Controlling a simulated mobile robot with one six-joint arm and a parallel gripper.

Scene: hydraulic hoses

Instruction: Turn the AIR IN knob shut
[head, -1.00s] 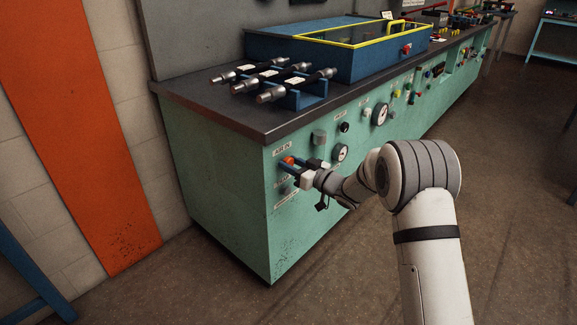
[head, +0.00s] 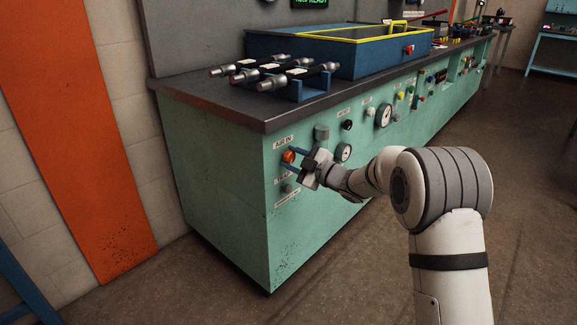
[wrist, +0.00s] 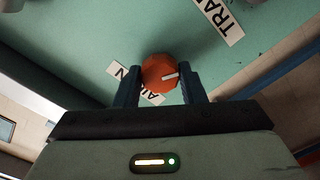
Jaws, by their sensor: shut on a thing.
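The AIR IN knob (head: 288,156) is round and orange, on the green front panel near the bench's left corner. In the head view my gripper (head: 294,158) reaches the panel from the right.
A grey knob (head: 287,188) is below, and a grey box (head: 321,132) and a gauge (head: 343,152) are close on the right. The dark worktop (head: 215,105) overhangs above, with hoses on a blue rack (head: 300,90). The floor left of the bench is clear.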

